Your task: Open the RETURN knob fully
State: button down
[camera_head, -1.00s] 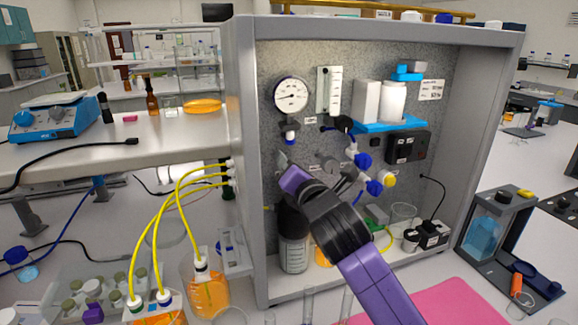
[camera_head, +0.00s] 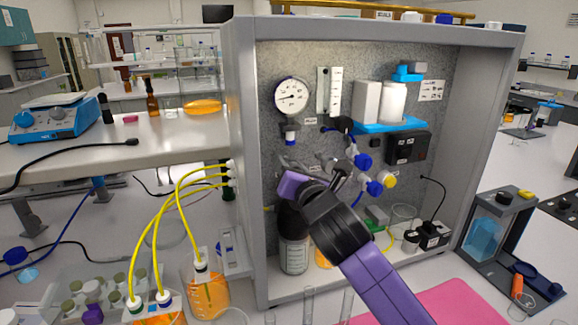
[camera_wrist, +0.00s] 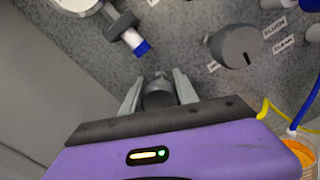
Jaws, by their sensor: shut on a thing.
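My gripper (camera_wrist: 158,84) is shut on a small dark grey round knob (camera_wrist: 158,97) on the speckled panel, one finger on each side of it. In the wrist view the knob's front is partly hidden by my gripper body. No label naming this knob can be read, so I cannot confirm that it is the RETURN knob. In the head view my purple gripper (camera_head: 290,165) is at the panel below the gauge, and its body hides most of the knob.
A larger grey knob (camera_wrist: 237,46) with a dark pointer mark is to the right, with small labels near it. A pressure gauge (camera_head: 291,96) is above my gripper. A dark-capped bottle (camera_head: 293,252) stands below it. Blue valves (camera_head: 374,188) are to the right.

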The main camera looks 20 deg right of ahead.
jog(key=c, duration=0.9)
grip_release()
jog(key=shift+f, duration=0.1)
jog(key=shift+s, duration=0.1)
jog(key=s+b, duration=0.2)
jog(key=s, duration=0.5)
jog(key=shift+s, duration=0.35)
